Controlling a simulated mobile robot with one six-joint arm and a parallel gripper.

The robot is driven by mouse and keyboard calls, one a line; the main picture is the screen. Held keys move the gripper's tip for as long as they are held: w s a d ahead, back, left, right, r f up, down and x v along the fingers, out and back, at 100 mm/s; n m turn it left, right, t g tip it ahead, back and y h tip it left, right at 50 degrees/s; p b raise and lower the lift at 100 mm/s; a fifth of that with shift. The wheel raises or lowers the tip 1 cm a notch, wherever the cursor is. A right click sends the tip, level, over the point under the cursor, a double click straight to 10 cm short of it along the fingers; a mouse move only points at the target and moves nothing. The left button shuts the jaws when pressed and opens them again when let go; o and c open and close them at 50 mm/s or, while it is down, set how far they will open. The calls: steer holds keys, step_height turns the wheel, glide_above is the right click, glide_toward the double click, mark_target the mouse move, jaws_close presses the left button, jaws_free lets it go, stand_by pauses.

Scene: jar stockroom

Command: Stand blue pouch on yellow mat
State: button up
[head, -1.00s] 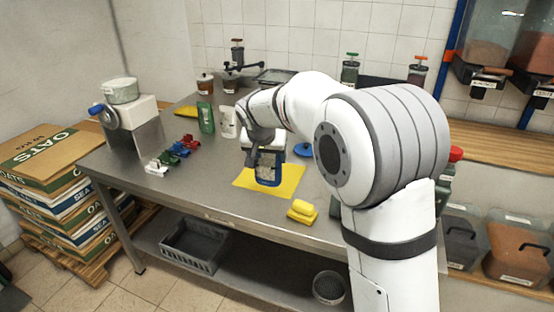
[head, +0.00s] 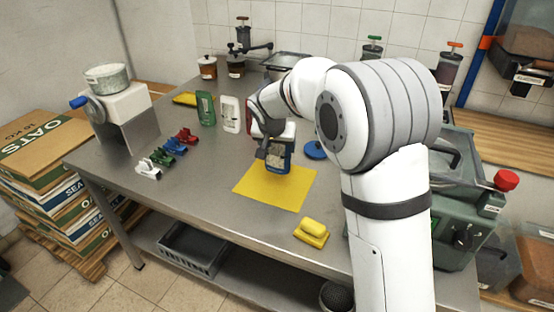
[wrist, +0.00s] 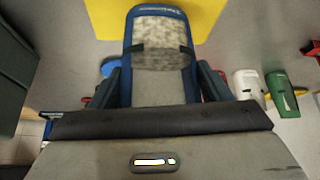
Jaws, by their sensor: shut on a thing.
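The blue pouch (head: 279,158) has a clear window with pale contents. My gripper (head: 272,148) is shut on it and holds it roughly upright. In the wrist view the pouch (wrist: 160,55) sits between the two fingers of my gripper (wrist: 159,72). The yellow mat (head: 274,191) lies flat and bare on the steel table. In the head view the pouch's lower end overlaps the mat's far edge. I cannot tell how high it is above the table. The mat (wrist: 205,14) also shows beyond the pouch in the wrist view.
On the steel table (head: 205,168), a yellow sponge-like block (head: 312,229) is in front of the mat and a blue disc (head: 315,150) behind it. Coloured clips (head: 174,146) lie left. A green machine (head: 455,205) is right.

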mark_target(275, 155)
steer(key=shift+s+a+f, duration=0.1)
steer(key=shift+f, duration=1.05)
steer(key=shift+s+a+f, duration=0.1)
steer(key=shift+f, duration=1)
steer(key=shift+f+b, duration=0.2)
steer(key=shift+b, duration=0.15)
steer(key=o, duration=1.6)
steer(key=shift+c, duration=0.2)
steer(key=shift+r, duration=0.15)
steer(key=shift+s+r, duration=0.1)
steer(key=shift+r, duration=0.15)
steer(key=d+v, duration=0.1)
steer(key=v, duration=1)
steer(key=shift+s+a+r, duration=0.15)
steer(key=shift+a+r, duration=0.1)
steer(key=shift+a, duration=0.2)
